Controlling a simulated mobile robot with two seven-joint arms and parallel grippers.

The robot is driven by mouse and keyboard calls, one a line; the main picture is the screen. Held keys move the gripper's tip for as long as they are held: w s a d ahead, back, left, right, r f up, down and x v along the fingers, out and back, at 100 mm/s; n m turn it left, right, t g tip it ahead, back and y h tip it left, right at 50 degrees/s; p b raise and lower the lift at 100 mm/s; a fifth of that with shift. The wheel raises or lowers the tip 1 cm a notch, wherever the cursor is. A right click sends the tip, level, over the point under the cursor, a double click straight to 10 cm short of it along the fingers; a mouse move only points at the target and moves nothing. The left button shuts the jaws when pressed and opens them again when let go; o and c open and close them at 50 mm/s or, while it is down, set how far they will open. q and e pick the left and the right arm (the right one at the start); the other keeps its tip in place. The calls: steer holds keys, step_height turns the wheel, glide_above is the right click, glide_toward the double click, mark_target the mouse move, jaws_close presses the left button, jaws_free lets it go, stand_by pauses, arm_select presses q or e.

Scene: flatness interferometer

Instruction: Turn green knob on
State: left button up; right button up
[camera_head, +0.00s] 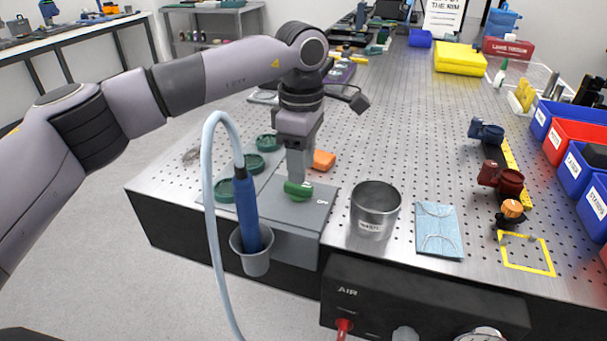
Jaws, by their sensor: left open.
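The green knob (298,190) sits on top of a grey box (311,215) near the front left of the perforated bench. Its handle lies roughly crosswise, and a label that I cannot read clearly is printed to its right. My left gripper (297,178) points straight down over the knob, with its fingertips at or just above it. The jaws are open, but the fingers overlap in this view, and I cannot tell whether they touch the knob. My right gripper is not in view.
A blue-handled tool (247,210) with a pale hose stands in a grey cup at the box's front left. A metal waste can (375,209) stands right of the box.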

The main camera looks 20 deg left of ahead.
mark_target(298, 191)
arm_select(q)
steer(key=shift+f, duration=2.2)
jaws_close()
